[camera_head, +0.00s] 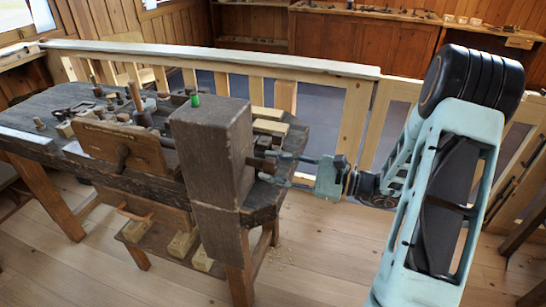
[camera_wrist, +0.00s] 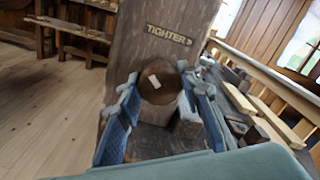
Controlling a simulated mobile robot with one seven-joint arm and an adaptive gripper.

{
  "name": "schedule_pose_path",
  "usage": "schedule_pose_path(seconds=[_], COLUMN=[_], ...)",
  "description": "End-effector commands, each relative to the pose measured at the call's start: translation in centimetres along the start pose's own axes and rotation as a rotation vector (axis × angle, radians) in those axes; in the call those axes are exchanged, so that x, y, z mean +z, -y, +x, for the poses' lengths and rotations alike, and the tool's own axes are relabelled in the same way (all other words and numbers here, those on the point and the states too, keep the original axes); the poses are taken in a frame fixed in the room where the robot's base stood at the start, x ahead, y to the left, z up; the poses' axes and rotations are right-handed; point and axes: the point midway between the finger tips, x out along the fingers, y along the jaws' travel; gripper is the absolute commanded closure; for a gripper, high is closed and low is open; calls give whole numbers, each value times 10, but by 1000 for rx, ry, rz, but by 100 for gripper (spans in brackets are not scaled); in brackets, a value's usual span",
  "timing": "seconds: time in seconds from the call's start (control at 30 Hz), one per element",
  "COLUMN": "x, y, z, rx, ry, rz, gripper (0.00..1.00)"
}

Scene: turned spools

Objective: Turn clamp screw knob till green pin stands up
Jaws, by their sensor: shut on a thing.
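The clamp screw knob (camera_wrist: 160,84) is a round brown wooden disc with a pale mark on its face, on the side of a dark upright wooden block (camera_head: 212,150). My gripper (camera_head: 274,168) reaches in from the right, its blue fingers on either side of the knob and shut on it. In the head view the knob is mostly hidden by the fingers. A label (camera_wrist: 168,34) above the knob reads TIGHTER with an arrow pointing right.
The block stands at the right end of a dark workbench (camera_head: 60,110) holding a wooden board (camera_head: 120,147), turned pieces and several pale wood strips. A railing (camera_head: 210,57) runs behind the bench. The plank floor (camera_head: 320,245) in front right is clear.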

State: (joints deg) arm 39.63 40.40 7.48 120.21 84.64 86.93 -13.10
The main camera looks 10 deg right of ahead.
Motion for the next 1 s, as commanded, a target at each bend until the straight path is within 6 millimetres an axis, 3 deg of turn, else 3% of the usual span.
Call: schedule_pose_path(seconds=[0.5,1.0], x=[-1,-4], y=[0,-2], z=[-5,-5], rx=[-3,-3], ry=[-10,-12], rz=[429,572], gripper=[91,91])
